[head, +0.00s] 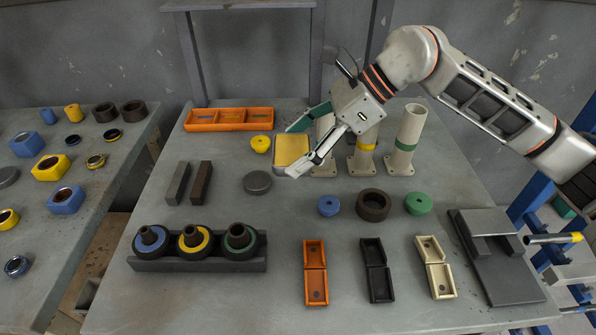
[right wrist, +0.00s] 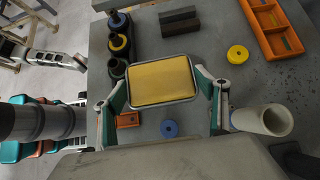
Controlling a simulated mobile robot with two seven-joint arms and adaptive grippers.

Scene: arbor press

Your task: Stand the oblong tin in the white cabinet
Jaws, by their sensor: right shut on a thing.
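The oblong tin (head: 292,150) is a shallow rectangular metal tin with a yellow face and a grey rim. It is over the back middle of the table in the head view. My right gripper (head: 291,153) is shut on it, with one finger along each of two opposite sides. The right wrist view shows the tin (right wrist: 160,82) lying face up between the green-padded fingers. I cannot tell whether it touches the table. The white cabinet is not visible in either view. My left gripper is not clearly seen.
Three pale tubes on flanges, such as the green-banded one (head: 404,140), stand right beside my right gripper. An orange divided tray (head: 228,119) and yellow ring (head: 260,144) lie to its left. Blue, dark and green rings lie in front. A metal stand (head: 247,50) rises behind.

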